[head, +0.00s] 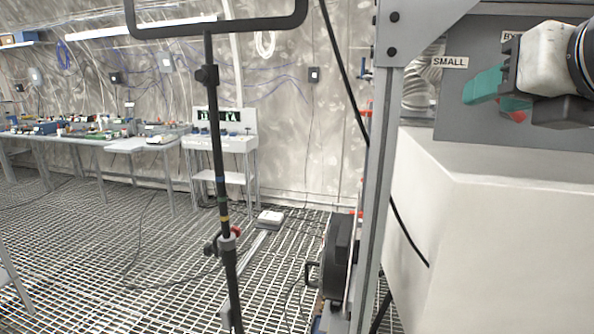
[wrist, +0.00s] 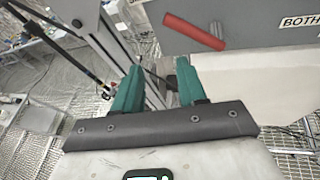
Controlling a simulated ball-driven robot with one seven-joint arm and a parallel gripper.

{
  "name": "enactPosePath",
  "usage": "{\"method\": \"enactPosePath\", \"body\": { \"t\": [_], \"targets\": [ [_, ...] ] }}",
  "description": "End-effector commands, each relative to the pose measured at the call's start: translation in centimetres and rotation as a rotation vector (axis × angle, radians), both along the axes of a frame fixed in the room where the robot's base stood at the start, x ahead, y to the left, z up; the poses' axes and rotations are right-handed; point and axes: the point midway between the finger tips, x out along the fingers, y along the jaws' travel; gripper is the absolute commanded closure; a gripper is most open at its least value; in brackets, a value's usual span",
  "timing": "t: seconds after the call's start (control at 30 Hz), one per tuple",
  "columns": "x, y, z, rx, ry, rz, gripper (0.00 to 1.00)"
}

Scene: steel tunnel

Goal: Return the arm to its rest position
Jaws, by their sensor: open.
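My gripper (wrist: 158,88) has two teal fingers that stand apart with nothing between them in the wrist view. In the head view my gripper (head: 487,88) is at the upper right, in front of a grey panel (head: 452,108) with a "SMALL" label. Part of my arm (head: 560,60) shows there at the right edge. A small red piece (head: 517,116) shows just below the gripper; I cannot tell what it is.
A pale block-like surface (head: 490,230) fills the lower right below the panel. A grey metal post (head: 375,170) and a dark stand pole (head: 218,150) are left of it. Workbenches (head: 125,140) line the far wall. Open grating floor (head: 110,240) lies at the left.

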Motion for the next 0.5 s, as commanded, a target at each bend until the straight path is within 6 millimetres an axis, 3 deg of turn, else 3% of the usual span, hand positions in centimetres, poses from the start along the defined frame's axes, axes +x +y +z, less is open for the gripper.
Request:
{"method": "enactPosePath", "body": {
  "t": [0.27, 0.5],
  "targets": [
    [2.2, -1.0, -7.0, 0.694, 0.080, -0.117, 0.59],
    [3.2, -1.6, -16.3, 1.227, 0.216, -0.331, 0.59]
  ]
}}
